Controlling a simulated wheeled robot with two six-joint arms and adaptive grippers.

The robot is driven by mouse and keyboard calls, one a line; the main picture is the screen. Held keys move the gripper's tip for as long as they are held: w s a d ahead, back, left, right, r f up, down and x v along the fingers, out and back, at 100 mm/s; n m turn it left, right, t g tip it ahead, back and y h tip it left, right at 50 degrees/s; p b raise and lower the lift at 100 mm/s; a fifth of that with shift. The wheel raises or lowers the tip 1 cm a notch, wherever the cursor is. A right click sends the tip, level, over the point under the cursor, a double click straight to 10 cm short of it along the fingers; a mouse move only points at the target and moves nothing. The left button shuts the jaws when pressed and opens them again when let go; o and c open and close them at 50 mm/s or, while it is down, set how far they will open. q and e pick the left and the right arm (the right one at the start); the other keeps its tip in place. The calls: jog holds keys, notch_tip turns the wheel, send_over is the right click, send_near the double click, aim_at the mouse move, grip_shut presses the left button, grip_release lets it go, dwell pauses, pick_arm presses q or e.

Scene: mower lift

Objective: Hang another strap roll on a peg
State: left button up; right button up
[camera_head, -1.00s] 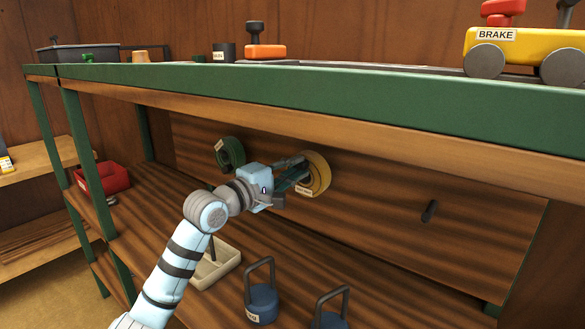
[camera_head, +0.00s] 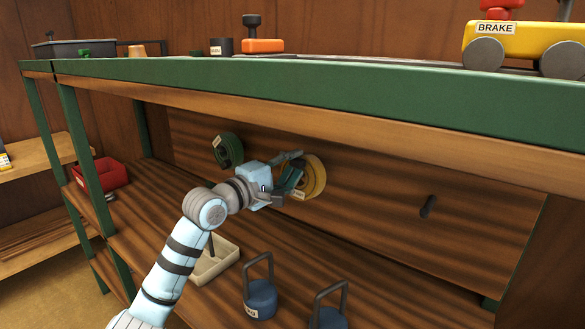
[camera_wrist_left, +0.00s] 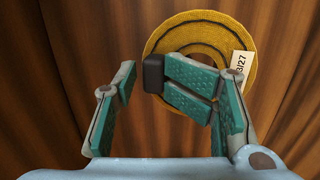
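The yellow strap roll (camera_head: 316,177) is at the back board, and it fills the top of the left wrist view (camera_wrist_left: 203,22) with a white label on its right. A dark block, probably a peg end (camera_wrist_left: 153,73), shows in front of the roll's left part. My left gripper (camera_head: 297,170) is at the roll's left side with its fingers spread. Teal finger pads cover the roll's middle, so its hold on the peg is hidden. A green strap roll (camera_head: 229,150) hangs further left. A bare dark peg (camera_head: 428,207) sticks out at right. My right gripper is out of view.
Below are a beige tray (camera_head: 216,265), a blue weight with a handle (camera_head: 261,297), and another at the bottom edge. A red bin (camera_head: 102,175) stands at left. The green-edged tabletop (camera_head: 300,93) overhangs the board. The board between roll and bare peg is clear.

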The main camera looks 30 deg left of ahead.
pick_arm(q)
jog(key=b+v, duration=1.4)
jog(key=b, duration=0.2)
jog(key=shift+s+d, duration=0.2)
jog(key=shift+s, duration=0.05)
dwell(0.4)
jog(key=shift+r, duration=0.1)
dwell(0.3)
